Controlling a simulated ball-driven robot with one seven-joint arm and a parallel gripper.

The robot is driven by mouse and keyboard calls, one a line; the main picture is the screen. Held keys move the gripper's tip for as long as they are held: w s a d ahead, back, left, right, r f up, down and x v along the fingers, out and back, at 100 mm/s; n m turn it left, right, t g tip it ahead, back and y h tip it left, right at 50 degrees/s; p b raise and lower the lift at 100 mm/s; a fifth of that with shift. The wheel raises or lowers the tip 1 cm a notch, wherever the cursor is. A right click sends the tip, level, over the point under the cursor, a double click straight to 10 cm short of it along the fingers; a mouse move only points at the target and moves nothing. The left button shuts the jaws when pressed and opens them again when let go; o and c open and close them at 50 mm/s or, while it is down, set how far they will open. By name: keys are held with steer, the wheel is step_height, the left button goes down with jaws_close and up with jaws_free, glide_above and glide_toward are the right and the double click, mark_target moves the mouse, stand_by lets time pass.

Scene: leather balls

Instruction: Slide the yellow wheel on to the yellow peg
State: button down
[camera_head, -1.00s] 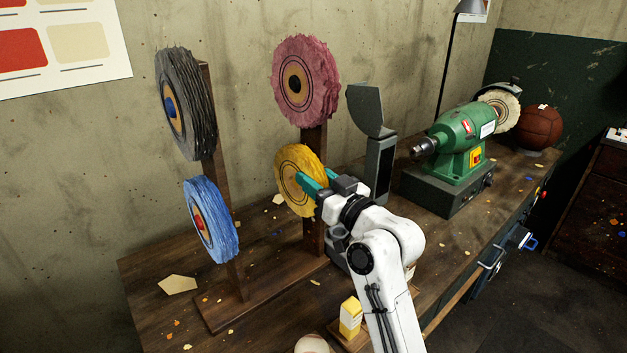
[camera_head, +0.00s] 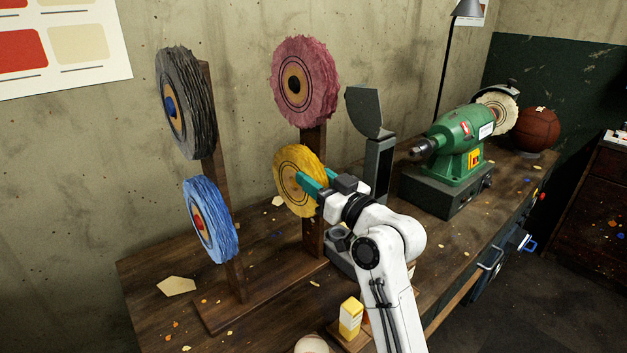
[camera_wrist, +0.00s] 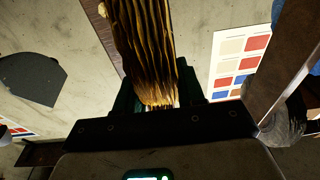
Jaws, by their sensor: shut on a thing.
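The yellow wheel (camera_head: 292,199) stands upright in front of the right wooden post, below the pink wheel. My gripper (camera_head: 312,184) is shut on it, with teal fingers reaching across its face. In the wrist view the wheel's ruffled edge (camera_wrist: 145,50) is between my fingers (camera_wrist: 160,95). The yellow peg is hidden behind the wheel and fingers, so I cannot tell whether the wheel is around it.
The wooden rack (camera_head: 312,235) also carries a pink wheel (camera_head: 305,82), a grey wheel (camera_head: 187,103) and a blue wheel (camera_head: 211,222). A dark grey stand (camera_head: 380,165) is close right of my gripper. A green grinder (camera_head: 455,150) stands farther right.

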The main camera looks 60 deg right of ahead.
steer(key=shift+s+d+r+h, duration=0.2)
steer(key=shift+s+d+h, duration=0.2)
steer(key=shift+d, duration=0.35)
steer(key=c, duration=0.7)
jaws_free()
steer(key=shift+c, duration=0.2)
steer(key=shift+o, duration=0.2)
steer(key=shift+s+f, duration=0.2)
steer(key=shift+s, duration=0.05)
steer(key=shift+o, duration=0.5)
steer(key=b+v, duration=0.1)
steer(key=v, duration=0.7)
steer(key=shift+a, duration=0.25)
steer(key=shift+s+a+y+p, duration=0.4)
steer(key=shift+s+a+p, duration=0.35)
steer(key=shift+p, duration=0.35)
steer(key=shift+f, duration=0.1)
